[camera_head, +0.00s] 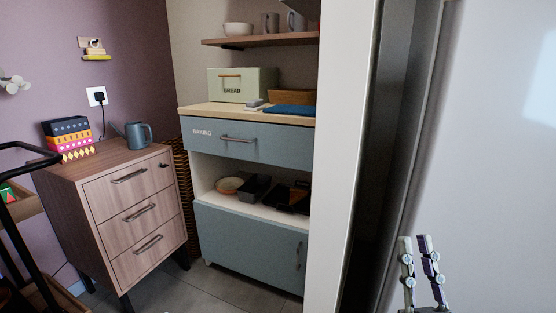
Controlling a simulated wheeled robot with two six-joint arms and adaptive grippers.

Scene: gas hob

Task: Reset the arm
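My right gripper (414,240) is at the lower right of the head view, pointing up in front of a pale, smooth surface. Its two fingers stand apart with a narrow gap between them, and nothing shows in the gap. It touches nothing that I can see. My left gripper is not in view. No gas hob shows in this view.
A wooden drawer cabinet (140,215) stands at left with a watering can (139,135) on it. A black-framed cart (25,235) is at the left edge. A blue cupboard (250,245) stands behind a white wall edge (343,150). Grey floor (180,292) is clear between.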

